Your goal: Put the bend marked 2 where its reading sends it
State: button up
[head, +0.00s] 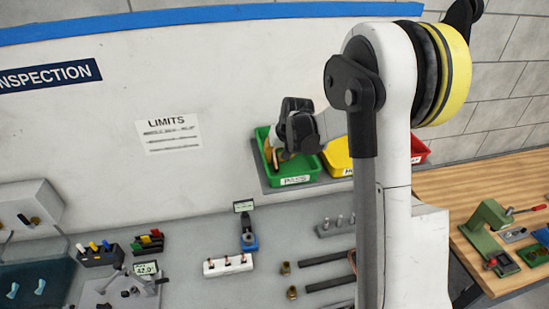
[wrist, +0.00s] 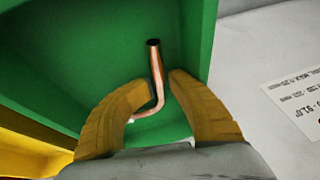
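A copper bend (wrist: 157,75) shows in the wrist view inside the green bin (wrist: 60,50). It has a long straight leg with a dark open end and a curve at the bottom; no number on it is readable. My gripper (wrist: 160,80) has its yellow fingertips on either side of the bend, with a gap visible at the right fingertip. In the head view my gripper (head: 283,155) is over the green bin (head: 296,181), labelled PASS, and copper shows by it. My gripper hides part of the bin.
A yellow bin (head: 336,158) and a red bin (head: 419,150) stand to the right, partly behind my arm. A LIMITS sheet (head: 169,134) hangs on the wall panel. A white rack (head: 228,265) stands on the bench.

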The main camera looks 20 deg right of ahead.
jog(key=shift+s+f, duration=0.1)
jog(key=shift+r+p, duration=0.2)
jog(key=shift+p, duration=0.1)
jog(key=a+v, duration=0.1)
jog(key=v, duration=1.1)
jog(key=s+a+r+n, duration=0.1)
jog(key=s+a+r, duration=0.2)
jog(key=s, duration=0.3)
jog(key=s+a+r, duration=0.2)
jog(key=s+a, duration=0.2)
jog(key=s, duration=0.2)
jog(key=s+a+f+n+t, duration=0.1)
jog(key=s+a, duration=0.1)
jog(key=s, duration=0.5)
jog(key=s+a+f+t, duration=0.1)
jog(key=s+a+f, duration=0.1)
jog(key=s, duration=0.4)
jog(key=shift+s+a+n+h+b, duration=0.15)
jog(key=shift+s+n+h+b, duration=0.25)
